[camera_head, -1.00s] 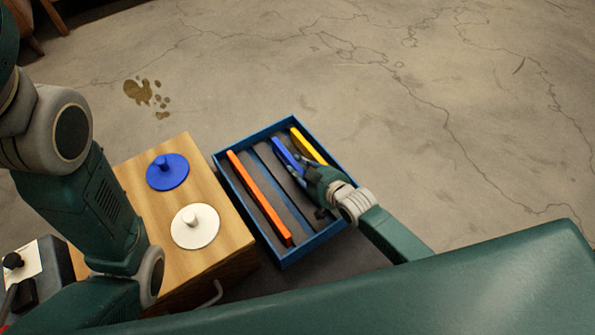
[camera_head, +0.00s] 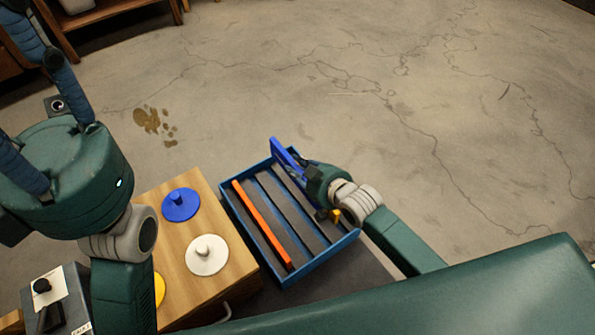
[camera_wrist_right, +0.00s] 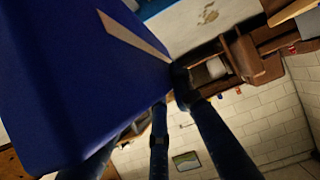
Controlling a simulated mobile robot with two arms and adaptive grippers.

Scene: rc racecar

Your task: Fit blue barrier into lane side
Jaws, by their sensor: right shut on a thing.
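The blue barrier (camera_head: 287,158) is a bright blue bar over the far end of the blue-rimmed lane tray (camera_head: 309,279), its far end sticking up above the rim. My right gripper (camera_head: 306,176) is shut on it and hides its near part. The barrier also fills the left of the right wrist view (camera_wrist_right: 75,85). The tray holds dark lanes split by blue strips, with an orange barrier (camera_head: 262,225) along the left side. A bit of yellow (camera_head: 336,214) shows under my right wrist. My left gripper (camera_head: 60,120) is raised at the left, its fingertips out of view.
A wooden block left of the tray carries a blue knobbed disc (camera_head: 181,204), a white one (camera_head: 206,254) and a partly hidden yellow one (camera_head: 159,290). A small box with a black knob (camera_head: 41,286) stands at bottom left. The concrete floor beyond is clear.

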